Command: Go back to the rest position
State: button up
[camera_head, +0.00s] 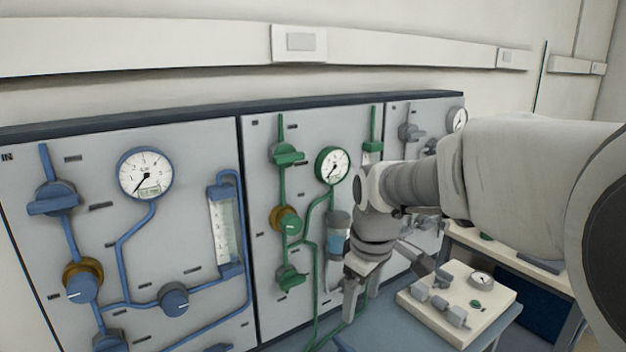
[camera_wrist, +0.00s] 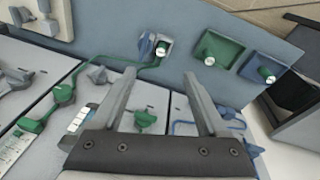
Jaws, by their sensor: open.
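My gripper (camera_head: 361,284) hangs from my arm in front of the green panel section in the head view. In the wrist view my gripper (camera_wrist: 160,98) shows two grey fingers spread well apart, with nothing between them. The gripper is open. In the head view it is near the lower part of a clear cylinder with blue content (camera_head: 338,240); I cannot tell whether it touches anything. My arm reaches in from the right and hides part of the third panel section.
The panel carries a blue-piped section (camera_head: 180,255) with a gauge (camera_head: 146,173), and a green-piped section with a gauge (camera_head: 332,165). A beige box with valves and a gauge (camera_head: 462,300) stands on a table at the lower right. A wall rail (camera_head: 150,45) runs above.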

jog(key=s+d+r+m+t+p, duration=0.1)
jog(key=s+r+m, duration=0.3)
jog(key=s, duration=0.5)
jog(key=s+d+r+m+t+p, duration=0.2)
jog(key=s+d+r+m+p, duration=0.1)
jog(key=s, duration=0.6)
jog(key=shift+s+d+r+m, duration=0.2)
jog(key=shift+d+r+m, duration=0.5)
jog(key=shift+m, duration=0.5)
jog(key=shift+c, duration=0.2)
